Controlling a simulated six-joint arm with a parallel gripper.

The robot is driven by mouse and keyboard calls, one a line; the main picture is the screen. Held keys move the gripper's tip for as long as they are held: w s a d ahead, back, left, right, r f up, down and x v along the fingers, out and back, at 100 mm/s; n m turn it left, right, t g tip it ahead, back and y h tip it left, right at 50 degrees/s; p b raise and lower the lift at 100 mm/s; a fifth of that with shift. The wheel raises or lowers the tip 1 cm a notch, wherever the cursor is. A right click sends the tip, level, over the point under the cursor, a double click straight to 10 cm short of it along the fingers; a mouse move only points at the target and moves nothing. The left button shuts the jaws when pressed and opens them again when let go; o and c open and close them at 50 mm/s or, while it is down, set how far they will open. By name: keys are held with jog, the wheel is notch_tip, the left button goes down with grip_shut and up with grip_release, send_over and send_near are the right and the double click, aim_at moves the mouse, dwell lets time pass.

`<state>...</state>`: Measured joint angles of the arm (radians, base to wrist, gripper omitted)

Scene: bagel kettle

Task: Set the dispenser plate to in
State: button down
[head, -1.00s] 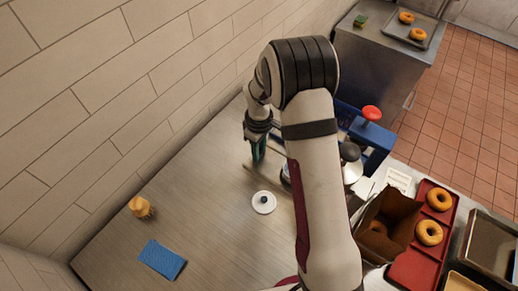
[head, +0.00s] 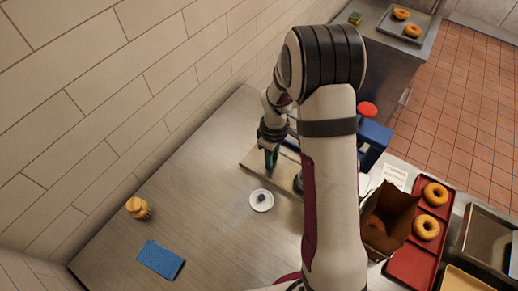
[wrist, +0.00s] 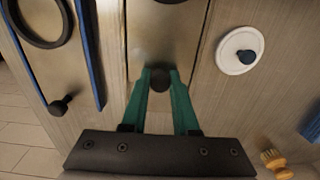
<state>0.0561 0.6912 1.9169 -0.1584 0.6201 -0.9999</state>
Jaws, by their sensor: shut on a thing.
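The dispenser (head: 374,135) is a blue frame with a red knob on top, largely hidden behind my arm in the head view. Its flat metal plate (head: 252,163) sticks out to the left of it over the counter. In the wrist view the plate (wrist: 143,45) runs up the middle of the picture, with a dark round knob (wrist: 159,80) near its end. My gripper (wrist: 160,77), with green fingers, is shut on this knob. In the head view my gripper (head: 271,160) is low at the plate. How far the plate sits inside the frame is hidden.
A white lid (head: 261,201) lies beside the plate. A yellow brush (head: 138,208) and blue cloth (head: 161,260) lie farther left. A cardboard box (head: 388,218) and red tray (head: 410,265) with bagels are at right. In the wrist view, blue rails (wrist: 88,50) stand left.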

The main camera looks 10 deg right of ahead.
jog(key=shift+s+d, duration=0.6)
jog(key=shift+d, duration=0.1)
jog(key=c, duration=0.7)
grip_release()
jog(key=shift+r, duration=0.1)
notch_tip(320, 180, up, 16)
jog(key=shift+f, duration=0.2)
